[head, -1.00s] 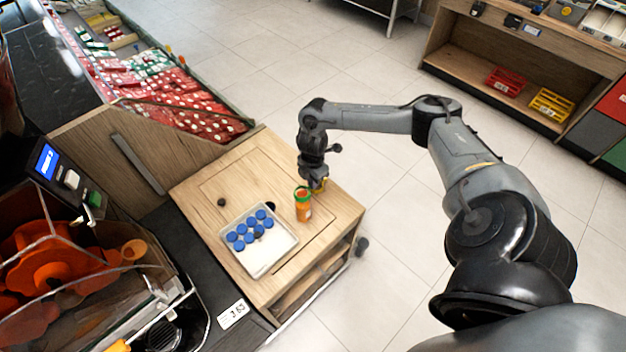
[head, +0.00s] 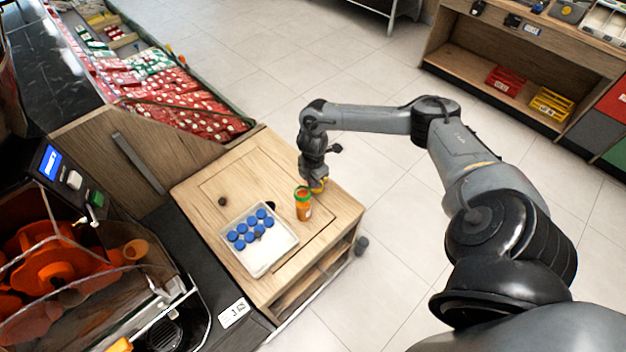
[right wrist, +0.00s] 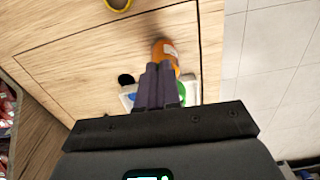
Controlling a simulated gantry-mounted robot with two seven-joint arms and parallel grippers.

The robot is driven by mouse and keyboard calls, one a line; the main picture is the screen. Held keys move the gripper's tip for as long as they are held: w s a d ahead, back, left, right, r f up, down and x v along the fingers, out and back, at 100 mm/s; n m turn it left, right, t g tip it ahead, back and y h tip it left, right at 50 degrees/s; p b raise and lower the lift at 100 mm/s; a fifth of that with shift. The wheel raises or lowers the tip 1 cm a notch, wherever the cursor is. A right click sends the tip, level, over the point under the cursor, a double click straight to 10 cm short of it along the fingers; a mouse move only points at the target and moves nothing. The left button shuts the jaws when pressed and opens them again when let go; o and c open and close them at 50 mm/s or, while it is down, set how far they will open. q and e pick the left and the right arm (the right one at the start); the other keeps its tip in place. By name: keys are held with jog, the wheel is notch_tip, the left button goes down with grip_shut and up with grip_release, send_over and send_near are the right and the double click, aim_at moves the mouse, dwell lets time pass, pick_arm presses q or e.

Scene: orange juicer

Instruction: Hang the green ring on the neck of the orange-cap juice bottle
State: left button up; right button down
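The orange juice bottle (head: 303,206) stands upright near the right side of the wooden cabinet top. It also shows in the right wrist view (right wrist: 166,50), partly hidden by my fingers. A green band, seemingly the green ring (head: 302,191), is at the bottle's top; I cannot tell whether it fully encircles the neck. Green also shows beside my fingers in the right wrist view (right wrist: 182,95). My right gripper (head: 318,189) is just behind and right of the bottle. Its fingers (right wrist: 162,70) look closed together, with nothing clearly between them. My left gripper is out of view.
A white tray (head: 284,252) with several blue caps (head: 240,235) is left of the bottle. A yellow ring (right wrist: 118,4) lies on the wood at the wrist view's top edge. The cabinet top (head: 205,185) is mostly bare at the back left.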

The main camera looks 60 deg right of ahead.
dwell(0.3)
jog(key=shift+f, duration=0.55)
dwell(0.3)
jog(key=shift+f, duration=0.1)
dwell(0.6)
jog(key=shift+f, duration=0.35)
dwell(0.4)
jog(key=c, duration=0.9)
grip_release()
jog(key=shift+o, duration=0.2)
jog(key=shift+r, duration=0.1)
